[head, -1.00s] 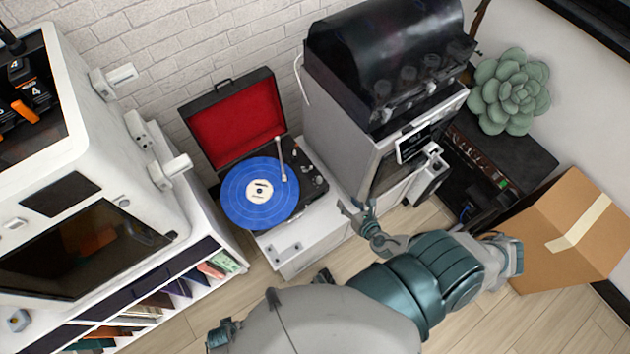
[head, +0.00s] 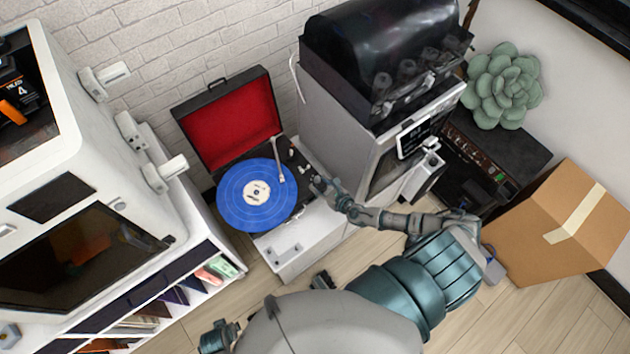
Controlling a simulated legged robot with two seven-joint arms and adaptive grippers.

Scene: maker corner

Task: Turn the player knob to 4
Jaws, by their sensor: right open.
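The record player (head: 274,218) stands open on a white cabinet, with a red-lined lid and a blue record (head: 257,196) on its platter. Small player knobs (head: 291,155) sit along its right edge, beside the tonearm (head: 279,160). My right gripper (head: 320,186) is open and empty, at the right edge of the player near the lower knobs. The gripper partly covers that corner, and I cannot tell whether it touches a knob. The knob markings are too small to read.
A grey machine with a dark hood (head: 375,60) stands close right of the player. A white cabinet-like machine (head: 95,130) is at the left. A cardboard box (head: 545,240) stands at the right, below a succulent (head: 503,85). Wooden floor lies in front.

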